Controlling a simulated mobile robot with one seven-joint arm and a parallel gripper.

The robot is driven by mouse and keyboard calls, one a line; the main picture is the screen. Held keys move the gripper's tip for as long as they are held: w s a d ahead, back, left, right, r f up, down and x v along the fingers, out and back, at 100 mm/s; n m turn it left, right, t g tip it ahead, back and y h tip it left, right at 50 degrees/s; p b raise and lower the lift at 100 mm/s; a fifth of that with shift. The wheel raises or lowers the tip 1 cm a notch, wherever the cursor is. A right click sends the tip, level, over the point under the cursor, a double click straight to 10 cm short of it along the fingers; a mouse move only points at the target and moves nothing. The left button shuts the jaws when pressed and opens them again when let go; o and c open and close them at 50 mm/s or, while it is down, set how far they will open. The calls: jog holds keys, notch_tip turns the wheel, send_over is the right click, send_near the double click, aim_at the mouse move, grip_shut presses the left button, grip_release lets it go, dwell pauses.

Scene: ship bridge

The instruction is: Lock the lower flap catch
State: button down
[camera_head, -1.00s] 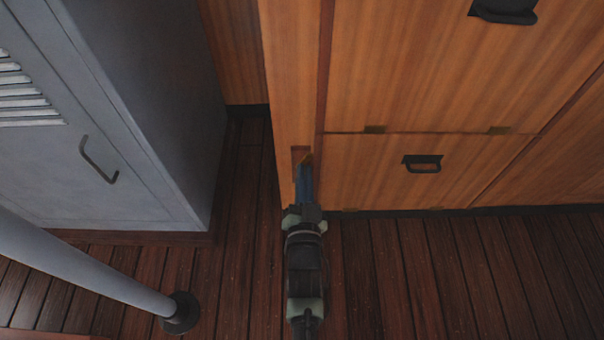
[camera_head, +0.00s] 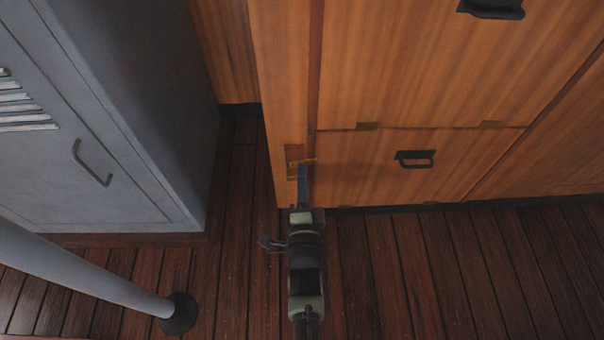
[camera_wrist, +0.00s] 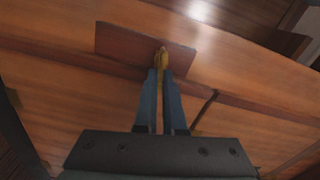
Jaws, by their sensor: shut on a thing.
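The lower flap catch (camera_head: 308,160) is a small brass-coloured bar on a dark red-brown plate (camera_head: 291,163) on the cabinet's upright post. In the head view it lies nearly level, reaching right across the dark seam toward the lower flap (camera_head: 360,175). My gripper (camera_head: 303,171) reaches it from below. In the wrist view my gripper (camera_wrist: 161,75) has its blue fingers shut on the catch (camera_wrist: 161,56), whose end shows at the fingertips. The fingers hide part of the catch. The lower flap looks flush with the cabinet front.
A black handle (camera_head: 415,159) sits on the lower flap, and a larger flap (camera_head: 410,70) is above. A grey locker (camera_head: 110,130) and a grey pole (camera_head: 90,270) stand at the left. The plank floor (camera_head: 420,270) is clear at the right.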

jog(key=shift+s+a+f+m, duration=0.25)
jog(key=shift+a+f+m, duration=0.3)
jog(key=shift+m, duration=0.45)
jog(key=shift+r, duration=0.1)
jog(key=c, duration=1)
grip_release()
jog(key=shift+r, duration=0.1)
jog(key=shift+w+d+r, duration=0.1)
jog(key=shift+d, duration=0.05)
jog(key=s+p, duration=0.5)
jog(key=s, duration=0.8)
